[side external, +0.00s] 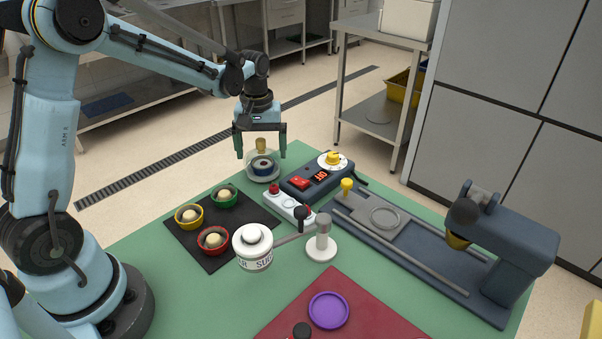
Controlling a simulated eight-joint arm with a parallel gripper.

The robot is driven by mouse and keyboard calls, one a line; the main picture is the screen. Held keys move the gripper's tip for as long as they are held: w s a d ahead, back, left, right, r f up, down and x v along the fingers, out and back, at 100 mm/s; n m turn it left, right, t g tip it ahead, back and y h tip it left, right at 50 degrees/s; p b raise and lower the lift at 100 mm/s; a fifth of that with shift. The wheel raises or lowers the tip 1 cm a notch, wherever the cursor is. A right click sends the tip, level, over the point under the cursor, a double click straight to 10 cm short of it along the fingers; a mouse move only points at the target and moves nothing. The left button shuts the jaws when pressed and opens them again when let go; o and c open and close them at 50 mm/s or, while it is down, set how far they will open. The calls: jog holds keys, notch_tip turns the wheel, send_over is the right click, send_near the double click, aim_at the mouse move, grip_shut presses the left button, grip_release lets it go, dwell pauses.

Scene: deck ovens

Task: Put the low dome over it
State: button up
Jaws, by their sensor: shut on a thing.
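A clear low dome with a tan knob (261,146) is at the far corner of the green table. My gripper (261,154) is above and around it, with one finger on each side, shut on the dome. A dark blue round dish (262,166) with a pale middle shows through or just under the dome. I cannot tell whether the dome's rim rests on the surface below or hangs slightly above it.
A black mat (216,258) holds yellow, green and red cups with pale balls. A control box (311,180) reading OFF stands right of the dome. A white canister (253,252) on a swing arm, a rail press (420,245) and a purple disc (329,310) stand nearer.

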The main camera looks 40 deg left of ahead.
dwell(0.4)
jog(key=o, duration=0.5)
jog(key=shift+o, duration=0.2)
jog(key=shift+r, duration=0.15)
jog(key=shift+r, duration=3.35)
jog(key=shift+c, duration=0.3)
grip_shut()
jog(key=shift+f, duration=0.3)
jog(key=shift+f, duration=0.65)
